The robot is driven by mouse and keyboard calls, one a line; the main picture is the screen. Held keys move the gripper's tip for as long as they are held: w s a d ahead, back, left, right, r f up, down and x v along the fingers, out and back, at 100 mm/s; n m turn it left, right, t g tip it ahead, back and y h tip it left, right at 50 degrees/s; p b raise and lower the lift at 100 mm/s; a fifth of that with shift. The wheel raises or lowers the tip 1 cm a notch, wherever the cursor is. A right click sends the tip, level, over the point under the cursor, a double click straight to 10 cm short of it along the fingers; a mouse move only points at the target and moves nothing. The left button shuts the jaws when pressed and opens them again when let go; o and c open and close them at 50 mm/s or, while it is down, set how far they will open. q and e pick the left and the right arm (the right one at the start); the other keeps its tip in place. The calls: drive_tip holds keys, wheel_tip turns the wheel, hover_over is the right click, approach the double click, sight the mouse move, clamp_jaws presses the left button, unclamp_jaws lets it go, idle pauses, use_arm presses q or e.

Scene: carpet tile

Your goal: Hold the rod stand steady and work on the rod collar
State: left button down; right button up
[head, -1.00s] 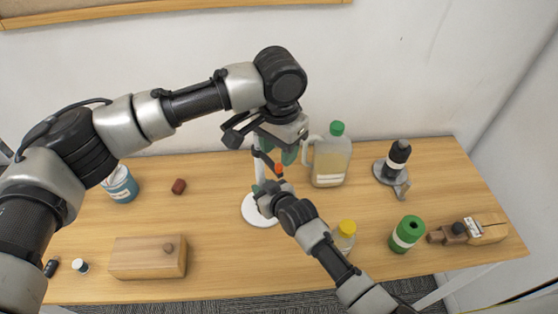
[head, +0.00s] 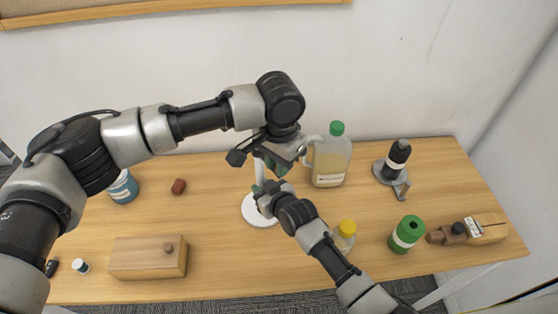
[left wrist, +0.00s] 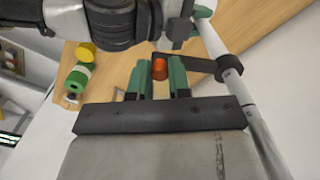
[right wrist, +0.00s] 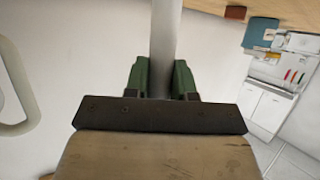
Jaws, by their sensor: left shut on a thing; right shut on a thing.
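The rod stand has a round white base (head: 250,212) on the table and a pale upright rod (head: 260,170). The rod collar (left wrist: 229,68) is dark and sits around the rod in the left wrist view, with a dark arm reaching to an orange knob (left wrist: 160,69). My left gripper (head: 272,167) is shut on this knob, its green fingers (left wrist: 159,78) on either side of it. My right gripper (head: 262,189) is lower, shut on the rod above the base. In the right wrist view the rod (right wrist: 165,40) stands between its green fingers. The head view hides the knob.
A green-capped jug (head: 328,162) stands close right of the left gripper. A yellow-capped bottle (head: 344,236) is beside my right arm.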

use_arm(q)
drive_tip(key=shift+w, duration=0.1)
drive_tip(key=shift+w+d+n, duration=0.55)
drive_tip(key=shift+w+n, duration=0.1)
drive_tip(key=shift+n, duration=0.6)
drive_tip(key=shift+w+d+n, duration=0.55)
drive_tip(key=shift+w+n, duration=0.1)
drive_tip(key=shift+n, duration=0.65)
drive_tip(key=shift+w+d+n, duration=0.55)
drive_tip(key=shift+w+n, duration=0.1)
drive_tip(key=shift+n, duration=0.6)
drive_tip(key=c, duration=1.1)
unclamp_jaws()
drive_tip(key=shift+o, duration=0.2)
drive_tip(key=shift+r, duration=0.15)
wheel_tip(320, 180, up, 12)
